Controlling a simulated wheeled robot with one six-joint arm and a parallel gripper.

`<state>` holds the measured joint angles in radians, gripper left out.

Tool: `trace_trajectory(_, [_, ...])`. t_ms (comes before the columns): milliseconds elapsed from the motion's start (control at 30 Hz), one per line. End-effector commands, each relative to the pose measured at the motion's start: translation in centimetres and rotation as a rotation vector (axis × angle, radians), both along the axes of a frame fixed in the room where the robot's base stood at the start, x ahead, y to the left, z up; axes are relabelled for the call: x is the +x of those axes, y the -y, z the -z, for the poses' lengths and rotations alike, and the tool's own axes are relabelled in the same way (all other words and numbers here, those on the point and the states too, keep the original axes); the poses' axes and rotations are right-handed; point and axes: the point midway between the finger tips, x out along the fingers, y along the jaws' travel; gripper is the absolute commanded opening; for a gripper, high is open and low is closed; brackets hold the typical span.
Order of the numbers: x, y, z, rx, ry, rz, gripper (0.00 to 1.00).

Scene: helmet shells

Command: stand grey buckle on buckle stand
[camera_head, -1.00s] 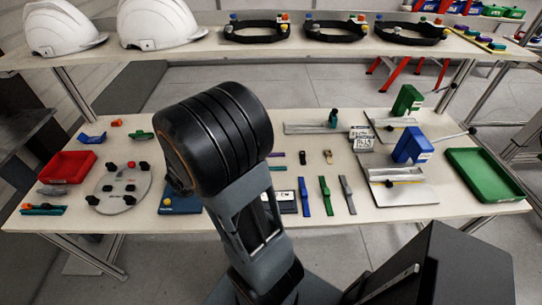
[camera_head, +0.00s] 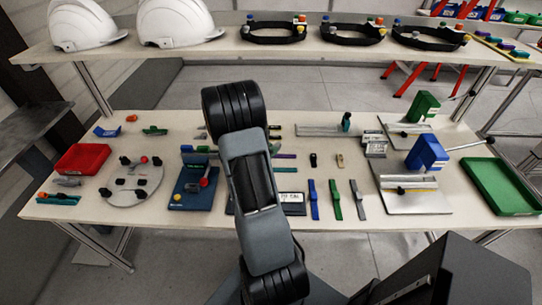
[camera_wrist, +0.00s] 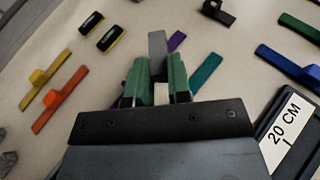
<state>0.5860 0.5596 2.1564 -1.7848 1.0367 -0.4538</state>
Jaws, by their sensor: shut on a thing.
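My gripper (camera_wrist: 159,78) shows in the wrist view, its two green fingers shut on a small grey piece, which I take to be the grey buckle (camera_wrist: 157,46). The piece sticks out beyond the fingertips; its lower part is hidden between them. The fingers are over the pale worktable, and purple (camera_wrist: 177,41) and teal (camera_wrist: 206,74) strips lie just beyond them. In the head view my own arm hides the gripper and the held piece. I cannot tell for sure which thing is the buckle stand; a small dark upright piece (camera_wrist: 217,11) stands at the top of the wrist view.
Yellow (camera_wrist: 46,78) and orange (camera_wrist: 59,100) pieces lie left of the gripper. A "20 CM" board (camera_wrist: 283,126) is close on the right. In the head view, a dark blue board (camera_head: 190,190) and a round plate (camera_head: 132,185) lie left of my arm. A shelf (camera_head: 240,50) runs behind.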

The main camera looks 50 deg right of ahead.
Motion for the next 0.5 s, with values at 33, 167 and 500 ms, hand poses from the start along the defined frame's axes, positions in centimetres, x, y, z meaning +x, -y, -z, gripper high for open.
trace_trajectory(33, [0.2, 0.4, 0.5, 0.000, -0.002, 0.000, 0.00])
trace_trajectory(167, [0.4, 0.8, 1.1, 0.000, 0.000, 0.001, 0.00])
trace_trajectory(500, [0.7, 1.4, 4.2, 0.000, -0.002, -0.001, 0.00])
